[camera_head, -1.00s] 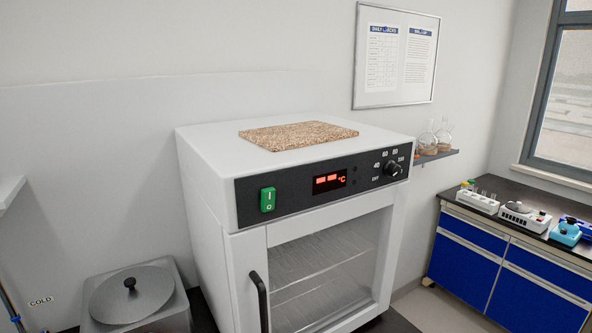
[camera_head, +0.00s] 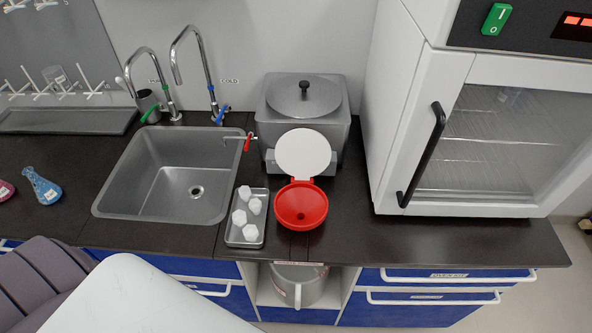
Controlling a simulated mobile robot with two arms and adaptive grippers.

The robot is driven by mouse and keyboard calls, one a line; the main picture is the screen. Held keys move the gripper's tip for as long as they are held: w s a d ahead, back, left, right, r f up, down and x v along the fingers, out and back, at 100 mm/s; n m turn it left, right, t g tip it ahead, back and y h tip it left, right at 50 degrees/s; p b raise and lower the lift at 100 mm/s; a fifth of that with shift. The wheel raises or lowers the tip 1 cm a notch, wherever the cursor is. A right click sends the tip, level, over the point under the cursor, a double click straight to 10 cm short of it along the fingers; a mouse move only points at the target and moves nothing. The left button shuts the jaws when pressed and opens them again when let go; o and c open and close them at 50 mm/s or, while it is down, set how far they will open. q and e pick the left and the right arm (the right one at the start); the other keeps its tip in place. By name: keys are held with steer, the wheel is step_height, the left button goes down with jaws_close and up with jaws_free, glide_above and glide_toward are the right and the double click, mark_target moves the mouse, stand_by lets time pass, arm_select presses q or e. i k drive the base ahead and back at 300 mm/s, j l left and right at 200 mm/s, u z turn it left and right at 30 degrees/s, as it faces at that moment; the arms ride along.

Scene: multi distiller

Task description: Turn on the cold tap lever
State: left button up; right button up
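Two chrome taps stand behind the sink (camera_head: 160,195). The right tap (camera_head: 176,62) has a "COLD" label (camera_head: 230,81) on the wall to its right and a blue lever (camera_head: 221,115) at its base. The left tap (camera_head: 133,66) has a green lever (camera_head: 149,113) and a partly hidden wall label. I cannot tell from this view whether water runs; no stream shows. Neither of my grippers is in view.
Right of the sink are a steel tank (camera_head: 350,110) with a red-handled outlet (camera_head: 248,141), a red funnel (camera_head: 301,205) and a tray (camera_head: 232,236) of white pieces. A white oven (camera_head: 400,110) stands farther right. Counter front is partly clear.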

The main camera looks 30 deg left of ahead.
mark_target(227, 106)
steer(key=u, duration=0.75)
